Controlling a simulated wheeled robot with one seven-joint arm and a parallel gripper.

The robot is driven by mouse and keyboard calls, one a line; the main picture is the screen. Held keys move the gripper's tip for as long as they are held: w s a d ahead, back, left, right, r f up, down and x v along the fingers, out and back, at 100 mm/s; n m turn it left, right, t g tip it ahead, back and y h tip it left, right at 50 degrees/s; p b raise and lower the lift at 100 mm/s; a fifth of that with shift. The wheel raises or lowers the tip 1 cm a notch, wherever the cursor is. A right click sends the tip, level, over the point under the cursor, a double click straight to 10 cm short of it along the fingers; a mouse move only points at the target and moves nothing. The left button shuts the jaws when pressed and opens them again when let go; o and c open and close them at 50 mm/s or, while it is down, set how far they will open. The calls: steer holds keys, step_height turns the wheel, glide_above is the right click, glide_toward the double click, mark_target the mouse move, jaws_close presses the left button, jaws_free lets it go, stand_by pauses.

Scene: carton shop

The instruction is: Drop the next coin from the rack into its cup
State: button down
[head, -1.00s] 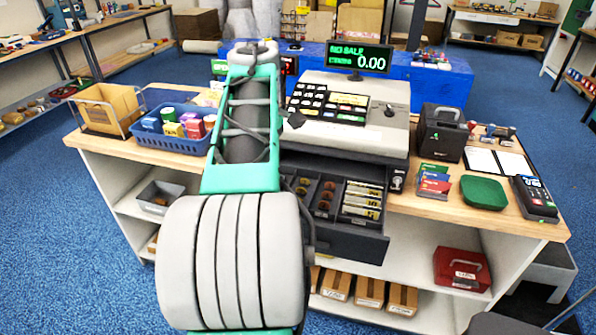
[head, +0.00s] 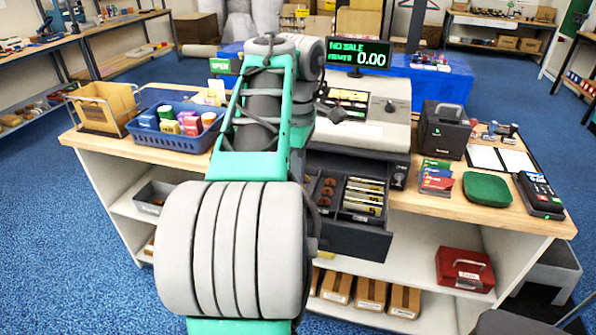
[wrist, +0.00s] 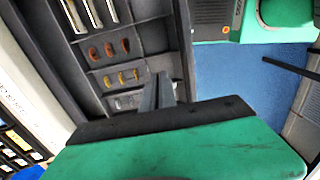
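The open cash drawer (head: 345,235) juts from the register; my arm hides its left part. In the wrist view the drawer (wrist: 70,85) shows copper coins (wrist: 109,48), gold-coloured coins (wrist: 122,77) and silver coins (wrist: 118,102) in separate cups, in rows. Copper coins (head: 327,190) also show in the head view. My gripper (wrist: 160,88) points at the drawer's edge beside the silver and gold coins. Its dark fingers look close together, but I cannot see whether a coin is between them. The head view hides my gripper behind my arm. I cannot make out a coin rack.
The register (head: 375,110) stands behind the drawer. A blue basket (head: 175,135) of small boxes is on the counter at left. Gift cards (head: 436,177), a green dish (head: 487,189) and a card terminal (head: 538,195) are at right. Boxes sit on the shelf below.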

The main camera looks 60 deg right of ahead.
step_height(320, 180, down, 4)
steer(key=shift+r+b, duration=0.25)
steer(key=shift+b, duration=0.85)
steer(key=shift+r, duration=0.15)
steer(key=c, duration=2.1)
jaws_free()
steer(key=o, duration=0.5)
step_height(320, 180, up, 8)
steer(key=p, duration=0.7)
